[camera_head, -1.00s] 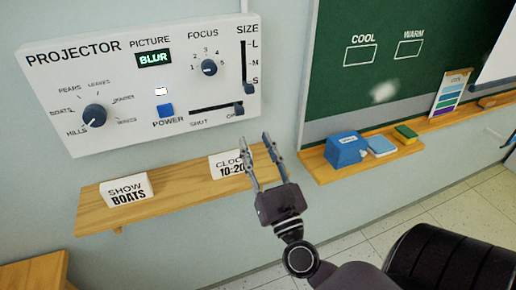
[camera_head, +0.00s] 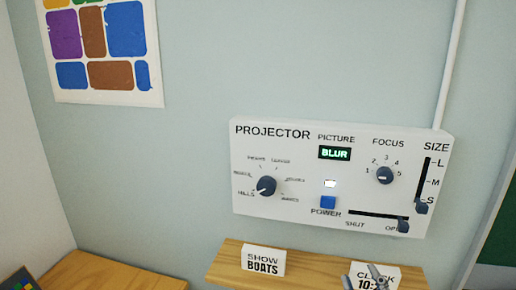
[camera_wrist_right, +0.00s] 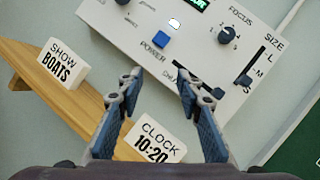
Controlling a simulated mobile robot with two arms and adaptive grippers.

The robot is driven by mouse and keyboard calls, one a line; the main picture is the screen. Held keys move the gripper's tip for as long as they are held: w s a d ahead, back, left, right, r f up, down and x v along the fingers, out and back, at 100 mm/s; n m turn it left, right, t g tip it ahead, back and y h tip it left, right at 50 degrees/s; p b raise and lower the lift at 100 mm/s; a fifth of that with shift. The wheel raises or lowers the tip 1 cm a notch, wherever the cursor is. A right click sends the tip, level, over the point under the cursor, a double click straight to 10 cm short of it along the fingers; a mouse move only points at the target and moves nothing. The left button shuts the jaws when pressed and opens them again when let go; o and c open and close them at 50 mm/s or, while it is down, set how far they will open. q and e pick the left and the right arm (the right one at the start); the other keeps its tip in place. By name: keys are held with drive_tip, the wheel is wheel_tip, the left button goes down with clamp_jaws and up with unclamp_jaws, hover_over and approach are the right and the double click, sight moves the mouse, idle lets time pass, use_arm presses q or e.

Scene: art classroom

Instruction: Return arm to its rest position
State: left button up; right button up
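My right gripper (camera_head: 366,281) shows only by its fingertips at the bottom edge of the head view, in front of the clock sign (camera_head: 391,273). In the right wrist view my right gripper (camera_wrist_right: 158,82) is open, with nothing between its two fingers. There the fingers point toward the white projector panel (camera_wrist_right: 200,50) and stand over the clock sign (camera_wrist_right: 153,140). The rest of the right arm is out of the head view. My left gripper is in neither view.
The projector panel (camera_head: 300,222) is on the wall, its display reading BLUR. Below it, a wooden shelf (camera_head: 318,265) carries the SHOW BOATS sign (camera_head: 263,261) and the clock sign. A colour poster (camera_head: 100,50) hangs upper left. A wooden surface (camera_head: 110,275) is lower left.

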drive_tip(key=s+a+f+n+g+y, duration=0.25)
drive_tip(key=a+f+n+g, duration=0.3)
drive_tip(key=f+n, duration=0.35)
drive_tip(key=s+a+f+n+g+y, duration=0.2)
drive_tip(key=s+a+f+n+g, duration=0.15)
drive_tip(key=a+f+n, duration=0.55)
drive_tip(key=s+d+f+n+g+h, duration=0.7)
drive_tip(key=s+d+f+n+g, duration=0.3)
drive_tip(key=s+d, duration=0.35)
wheel_tip(320, 180, down, 27)
drive_tip(key=s+a+n+b, duration=0.1)
drive_tip(key=s+n+b, duration=0.1)
drive_tip(key=s+d+f+g+b, duration=0.1)
drive_tip(key=s+d+f+b, duration=0.1)
drive_tip(key=s+f, duration=1.5)
wheel_tip(320, 180, down, 2)
drive_tip(key=shift+s+d+f, duration=0.25)
drive_tip(key=shift+d, duration=0.35)
